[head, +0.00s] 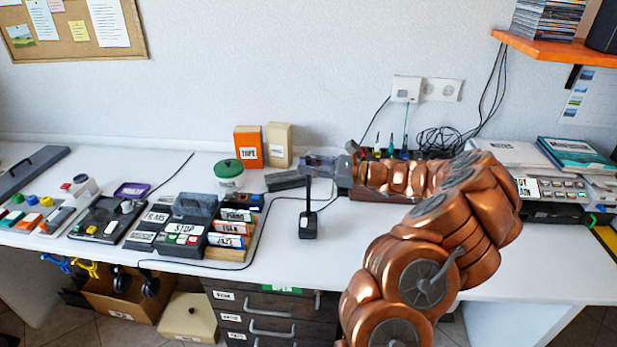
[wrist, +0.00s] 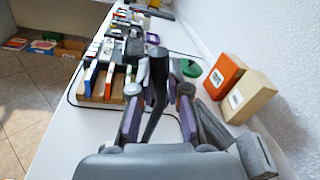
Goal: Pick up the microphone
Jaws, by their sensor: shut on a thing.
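The microphone (wrist: 155,92) is a long black shape in the wrist view, with a rounded far end and a narrower handle. It lies between the two purple-grey fingers of my gripper (wrist: 161,88), which are shut on it. In the head view my gripper (head: 318,164) reaches left above the back of the desk.
A jar with a green lid (head: 229,174), an orange box (head: 248,147) and a cream box (head: 279,145) stand near the wall. The disc rack (head: 230,253) and labelled units fill the left. The front-middle white desktop (head: 300,265) is mostly clear.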

